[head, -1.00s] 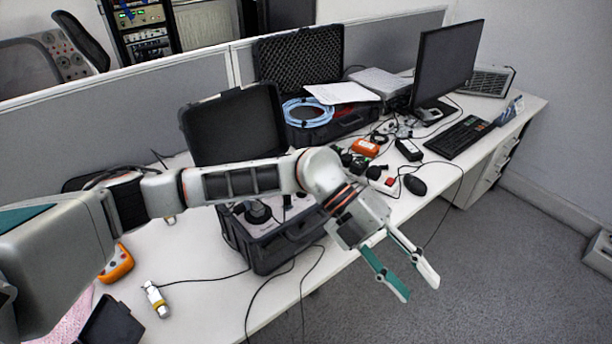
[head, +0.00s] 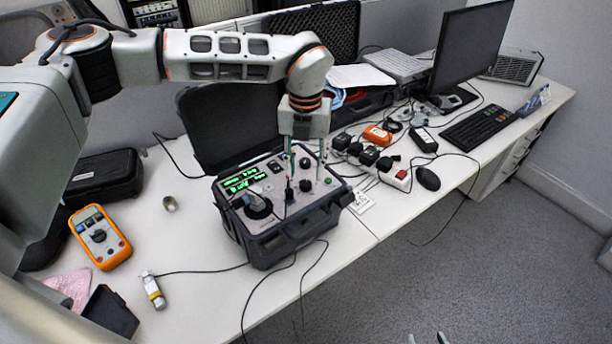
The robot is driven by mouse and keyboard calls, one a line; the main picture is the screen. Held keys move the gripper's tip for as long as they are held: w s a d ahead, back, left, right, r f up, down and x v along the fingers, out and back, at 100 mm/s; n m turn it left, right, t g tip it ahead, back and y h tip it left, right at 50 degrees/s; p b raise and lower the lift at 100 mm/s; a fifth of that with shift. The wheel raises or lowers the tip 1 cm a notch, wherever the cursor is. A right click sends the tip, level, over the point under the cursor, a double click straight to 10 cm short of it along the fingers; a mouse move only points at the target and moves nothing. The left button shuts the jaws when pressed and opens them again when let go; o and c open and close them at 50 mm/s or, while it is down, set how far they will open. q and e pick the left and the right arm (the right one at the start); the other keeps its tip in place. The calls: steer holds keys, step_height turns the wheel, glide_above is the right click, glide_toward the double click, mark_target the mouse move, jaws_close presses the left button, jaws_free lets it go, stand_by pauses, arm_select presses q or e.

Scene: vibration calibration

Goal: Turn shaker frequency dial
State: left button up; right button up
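The shaker is a dark open case with a grey control panel (head: 270,222) on the table. Its panel has a lit green display (head: 243,179), a large black dial (head: 258,206) at the lower left and smaller black knobs, one at the right (head: 305,186). I cannot read which one is the frequency dial. My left gripper (head: 304,184) points down over the right part of the panel, fingers apart on either side of the small knobs. I cannot tell whether it touches one. My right gripper (head: 426,338) shows only two separated fingertips at the bottom edge, over the floor.
The raised case lid (head: 230,125) stands behind the panel. An orange multimeter (head: 100,238) and a small cylindrical sensor (head: 154,290) with a cable lie left. A power strip (head: 395,176), mouse (head: 428,178) and keyboard (head: 480,128) are right. Loose cables hang over the front edge.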

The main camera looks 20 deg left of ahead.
mark_target(306, 183)
arm_select(q)
step_height(306, 183, down, 2)
steer(key=shift+f, duration=0.95)
jaws_close()
